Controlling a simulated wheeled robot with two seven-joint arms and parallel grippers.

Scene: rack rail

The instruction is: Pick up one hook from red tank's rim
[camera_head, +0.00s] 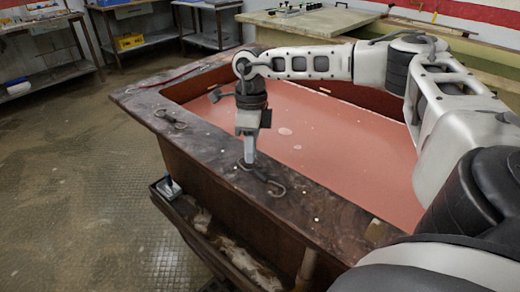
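The tank (345,226) has a wide dark rim and a red inside. One dark, curved metal hook (270,183) lies on the near rim, around the middle of the picture. A second hook (171,119) lies farther left on the same rim. My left gripper is out of view.
A ledge or trough (200,236) with clutter runs along the tank's near side, with a small metal item (169,187) at its end. A pale workbench (310,22) stands behind. Shelves line the back left. The floor (80,180) at left is clear.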

